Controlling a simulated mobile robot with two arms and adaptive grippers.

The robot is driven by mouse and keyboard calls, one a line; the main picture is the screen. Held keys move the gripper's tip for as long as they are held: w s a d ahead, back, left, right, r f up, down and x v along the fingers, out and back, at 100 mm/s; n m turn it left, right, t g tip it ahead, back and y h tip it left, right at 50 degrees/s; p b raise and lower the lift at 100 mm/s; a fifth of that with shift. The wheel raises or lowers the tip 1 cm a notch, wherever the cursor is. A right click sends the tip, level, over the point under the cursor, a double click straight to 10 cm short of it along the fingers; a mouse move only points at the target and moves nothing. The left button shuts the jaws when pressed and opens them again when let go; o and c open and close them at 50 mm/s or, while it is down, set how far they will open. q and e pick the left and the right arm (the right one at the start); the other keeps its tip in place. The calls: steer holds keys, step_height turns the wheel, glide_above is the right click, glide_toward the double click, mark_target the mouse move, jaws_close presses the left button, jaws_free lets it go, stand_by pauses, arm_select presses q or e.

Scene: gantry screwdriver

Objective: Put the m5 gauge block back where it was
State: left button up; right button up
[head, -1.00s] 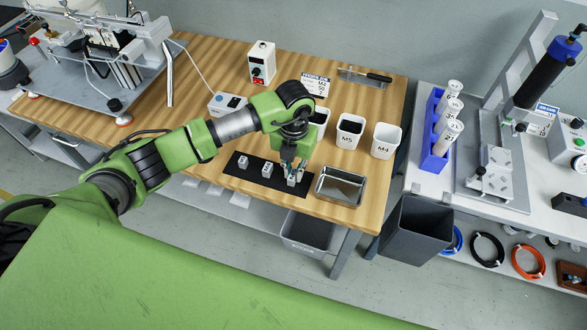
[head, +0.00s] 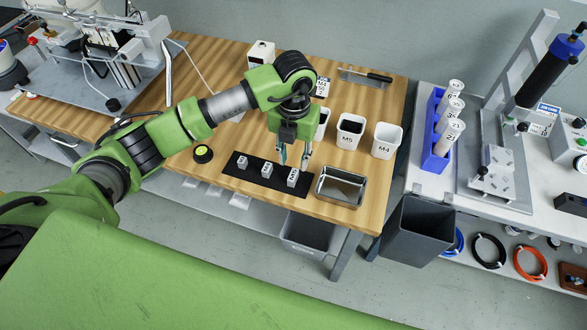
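Three small pale blocks stand in a row on a black strip (head: 254,174) near the table's front edge: a left block (head: 242,162), a middle block (head: 266,170) and a right block (head: 292,178). Each has a dark marking too small to read surely, so I cannot tell which is the m5 gauge block. My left gripper (head: 293,161) is open, pointing down just above and behind the right block. Its fingers are apart and nothing shows between them. The right block stands upright on the strip. My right gripper is not in view.
A metal tray (head: 341,202) lies right of the strip. White bins marked M5 (head: 348,145) and M4 (head: 386,154) stand behind it; another is partly hidden by my gripper. A screwdriver (head: 372,76) rests at the back.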

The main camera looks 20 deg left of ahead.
mark_target(294, 174)
arm_select(q)
step_height(294, 174, up, 6)
steer(key=shift+b, duration=0.4)
